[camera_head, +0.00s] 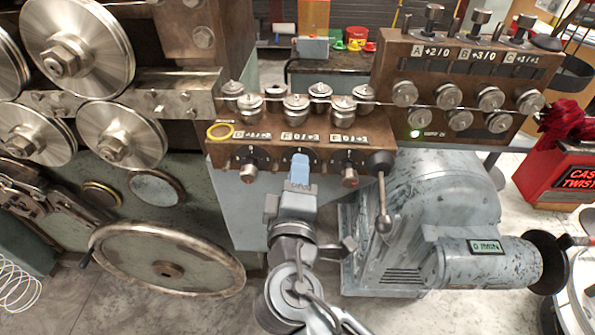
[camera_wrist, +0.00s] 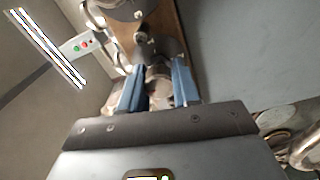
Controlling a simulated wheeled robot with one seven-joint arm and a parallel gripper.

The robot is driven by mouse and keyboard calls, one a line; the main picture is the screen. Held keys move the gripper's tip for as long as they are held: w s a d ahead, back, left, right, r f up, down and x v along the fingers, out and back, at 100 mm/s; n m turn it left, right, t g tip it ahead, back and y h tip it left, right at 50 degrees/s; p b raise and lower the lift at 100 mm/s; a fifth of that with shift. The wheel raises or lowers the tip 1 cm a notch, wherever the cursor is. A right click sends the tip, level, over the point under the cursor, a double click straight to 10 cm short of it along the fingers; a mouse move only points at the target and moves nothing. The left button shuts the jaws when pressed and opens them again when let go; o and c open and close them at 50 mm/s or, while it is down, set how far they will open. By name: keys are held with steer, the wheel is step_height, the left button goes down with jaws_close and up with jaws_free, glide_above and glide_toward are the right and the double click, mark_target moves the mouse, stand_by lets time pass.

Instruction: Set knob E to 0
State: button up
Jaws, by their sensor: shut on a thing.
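Knob E (camera_wrist: 158,75) is the middle knob of three on the front of the brown lower panel (camera_head: 325,158). In the head view my gripper (camera_head: 299,168) covers it from the front, so its pointer is hidden. In the wrist view the knob lies between my two blue fingers, and my gripper (camera_wrist: 158,90) is shut on it. The label plate (camera_head: 300,137) above knob E is too small to read surely.
A knob (camera_head: 246,170) sits left of my gripper and another (camera_head: 350,176) right. A ball-ended lever (camera_head: 382,200) hangs further right. Several rollers (camera_head: 296,106) stand above the panel. A grey motor (camera_head: 485,262) and a large handwheel (camera_head: 165,262) are lower down.

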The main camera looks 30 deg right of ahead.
stand_by(0.3)
steer(key=o, duration=0.8)
steer(key=shift+c, duration=0.2)
steer(key=b+v, duration=0.2)
steer(key=v, duration=0.6)
steer(key=shift+w, duration=0.1)
